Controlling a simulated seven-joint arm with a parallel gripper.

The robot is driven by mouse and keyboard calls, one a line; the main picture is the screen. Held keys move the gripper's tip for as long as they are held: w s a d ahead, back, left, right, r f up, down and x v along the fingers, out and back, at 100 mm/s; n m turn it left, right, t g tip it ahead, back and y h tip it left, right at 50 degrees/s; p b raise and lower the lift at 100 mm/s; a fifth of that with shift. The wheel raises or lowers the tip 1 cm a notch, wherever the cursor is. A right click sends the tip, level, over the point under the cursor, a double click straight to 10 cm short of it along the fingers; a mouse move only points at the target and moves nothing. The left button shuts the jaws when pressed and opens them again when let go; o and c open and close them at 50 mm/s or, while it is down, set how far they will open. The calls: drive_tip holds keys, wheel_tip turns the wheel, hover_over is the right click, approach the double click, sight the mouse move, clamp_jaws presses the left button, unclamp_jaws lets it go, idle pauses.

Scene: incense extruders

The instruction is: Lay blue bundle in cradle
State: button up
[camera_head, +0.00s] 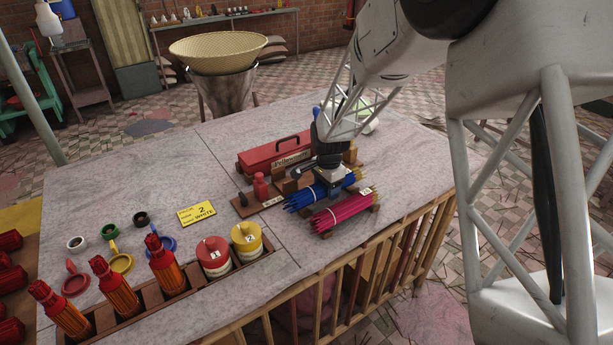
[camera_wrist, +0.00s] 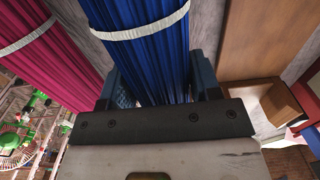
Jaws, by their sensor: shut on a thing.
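The blue bundle (camera_head: 305,196) is a sheaf of thin blue sticks with a pale band. My gripper (camera_head: 328,180) is over its middle, shut on it. In the wrist view, the blue bundle (camera_wrist: 146,50) runs between the two fingers (camera_wrist: 160,88). The pink bundle (camera_head: 343,210) lies beside it, on the near side, roughly parallel. It also shows in the wrist view (camera_wrist: 50,45), left of the blue one. Wooden cradle pieces (camera_head: 287,184) show just behind the blue bundle. I cannot tell whether the blue bundle touches a support; its underside is hidden.
A red toolbox (camera_head: 272,154) stands behind. A small red bottle (camera_head: 261,186) stands to the left on a wooden base. A yellow card (camera_head: 197,213), red and yellow canisters (camera_head: 213,254) and orange extruders (camera_head: 168,265) are further left.

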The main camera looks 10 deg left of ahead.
drive_tip(key=shift+r, duration=1.85)
drive_tip(key=w+a+r, duration=0.5)
drive_tip(key=w+a, duration=0.2)
drive_tip(key=w, duration=0.1)
drive_tip(key=shift+w+a+r, duration=0.15)
drive_tip(key=shift+f, duration=0.2)
drive_tip(key=shift+f, duration=3.95)
drive_tip(key=o, duration=1)
drive_tip(key=shift+c, duration=0.2)
